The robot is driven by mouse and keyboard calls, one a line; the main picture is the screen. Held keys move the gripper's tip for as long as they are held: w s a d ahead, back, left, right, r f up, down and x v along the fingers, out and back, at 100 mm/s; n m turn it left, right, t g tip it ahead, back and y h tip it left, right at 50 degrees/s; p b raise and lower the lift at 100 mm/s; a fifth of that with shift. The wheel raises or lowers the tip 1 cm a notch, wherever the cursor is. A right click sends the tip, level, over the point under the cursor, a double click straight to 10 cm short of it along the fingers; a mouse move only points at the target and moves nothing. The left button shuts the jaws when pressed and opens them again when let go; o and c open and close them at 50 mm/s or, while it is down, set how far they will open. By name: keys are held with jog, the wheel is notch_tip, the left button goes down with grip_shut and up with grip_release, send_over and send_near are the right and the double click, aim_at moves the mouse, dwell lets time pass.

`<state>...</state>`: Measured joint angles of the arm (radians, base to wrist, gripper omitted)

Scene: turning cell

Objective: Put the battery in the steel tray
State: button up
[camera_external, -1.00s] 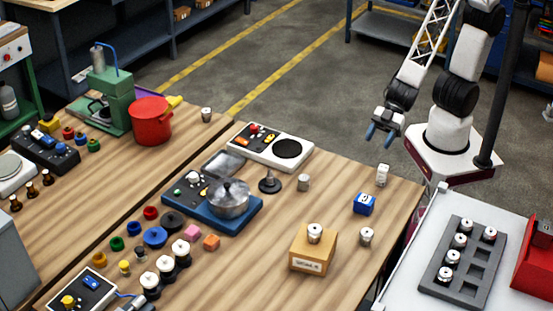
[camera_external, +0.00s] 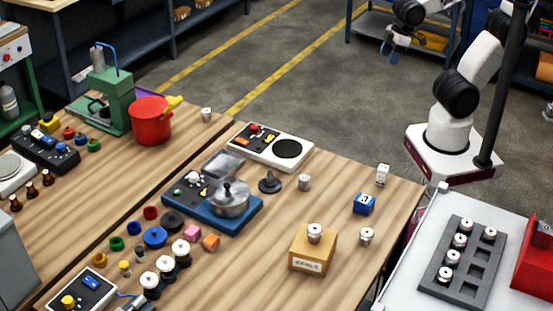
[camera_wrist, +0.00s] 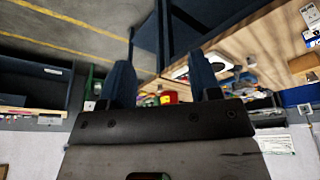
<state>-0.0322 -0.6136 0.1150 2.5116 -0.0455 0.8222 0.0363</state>
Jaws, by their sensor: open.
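My gripper (camera_external: 391,50) is high up over the floor beyond the table, well away from everything on it. Its two blue fingers also show in the wrist view (camera_wrist: 162,78), apart with nothing between them. A small blue box with a white mark (camera_external: 364,203) sits near the table's right side. A small white upright block (camera_external: 382,174) stands behind it. I cannot tell for sure which of these is the battery. A shallow grey metal tray (camera_external: 224,163), apparently the steel tray, lies behind the blue hotplate unit and looks empty.
A steel pot (camera_external: 230,198) sits on the blue unit (camera_external: 205,212). A cardboard box (camera_external: 313,250) with a metal cylinder on top stands near the front. A white panel with a black disc (camera_external: 271,148) is at the back. A grey rack (camera_external: 463,262) holds several cylinders.

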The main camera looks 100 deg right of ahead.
jog(key=s, duration=0.2)
jog(key=s+d+r+g, duration=0.1)
jog(key=shift+o, duration=0.4)
